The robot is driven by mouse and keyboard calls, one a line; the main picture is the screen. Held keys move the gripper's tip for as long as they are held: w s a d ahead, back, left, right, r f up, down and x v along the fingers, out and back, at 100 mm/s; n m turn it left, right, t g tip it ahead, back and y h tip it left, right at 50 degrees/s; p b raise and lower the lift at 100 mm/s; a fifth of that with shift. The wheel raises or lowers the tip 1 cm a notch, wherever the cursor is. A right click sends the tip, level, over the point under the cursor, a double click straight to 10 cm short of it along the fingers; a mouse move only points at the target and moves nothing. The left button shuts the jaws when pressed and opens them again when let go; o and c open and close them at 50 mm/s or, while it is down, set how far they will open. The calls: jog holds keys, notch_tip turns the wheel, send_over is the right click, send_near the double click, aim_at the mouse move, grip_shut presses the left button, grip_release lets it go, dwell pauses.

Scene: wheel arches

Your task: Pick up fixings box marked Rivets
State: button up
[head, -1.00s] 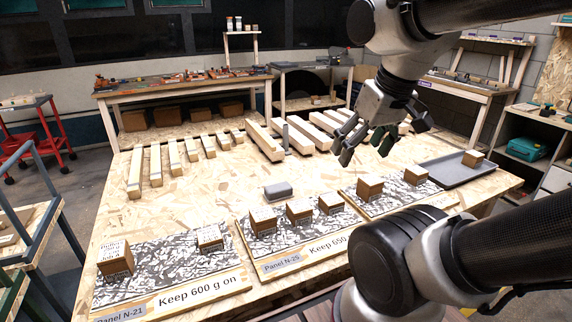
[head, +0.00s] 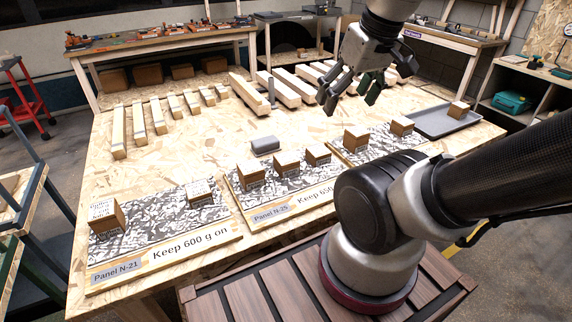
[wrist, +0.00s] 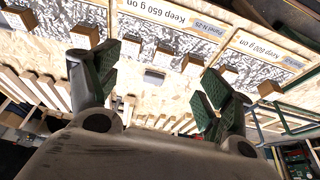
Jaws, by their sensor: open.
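Several small brown cardboard boxes stand on the printed panels on the bench; their labels are too small to read, so I cannot tell which is marked Rivets. Two are on Panel N-21, a left box (head: 106,217) and a right box (head: 200,193). Panel N-25 bears a left box (head: 251,173), a middle box (head: 286,163) and a right box (head: 317,154). Farther right are a larger box (head: 356,139) and a smaller box (head: 402,126). Another box (head: 458,110) sits on a grey tray (head: 440,121). My gripper (head: 345,100) is open and empty above the bench's far side.
A grey rounded block (head: 265,145) lies mid-bench. Wooden strips (head: 160,117) and thicker beams (head: 250,93) lie along the back. Bare board (head: 200,148) is free between strips and panels. A teal case (head: 512,102) is on the right shelf.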

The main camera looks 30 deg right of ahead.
jog(key=w+f+m+g, duration=0.1)
jog(key=w+f+g, duration=0.35)
jog(key=f, duration=0.25)
jog(key=m+y, duration=0.2)
jog(key=m, duration=1)
send_over(287, 157)
jog(key=s+d, duration=0.1)
jog(key=s, duration=0.2)
jog(key=shift+g, duration=0.35)
jog(key=x, duration=0.4)
jog(key=w+d+x, duration=0.1)
jog(key=x, duration=0.3)
jog(key=d+x, duration=0.1)
jog(key=x, duration=0.4)
jog(key=shift+w+d+f, duration=0.2)
jog(key=shift+f, duration=0.2)
jog(key=w+m, duration=0.1)
jog(key=w+m+t, duration=0.1)
jog(key=m, duration=0.1)
jog(key=shift+w+a+r, duration=0.1)
jog(key=shift+w+r, duration=0.1)
jog(key=shift+w, duration=0.1)
jog(key=shift+w+m, duration=0.25)
jog(key=shift+m, duration=0.85)
jog(key=shift+f, duration=0.35)
jog(key=f, duration=0.4)
jog(key=a+f, duration=0.1)
jog(key=f, duration=0.2)
jog(key=c, duration=1.5)
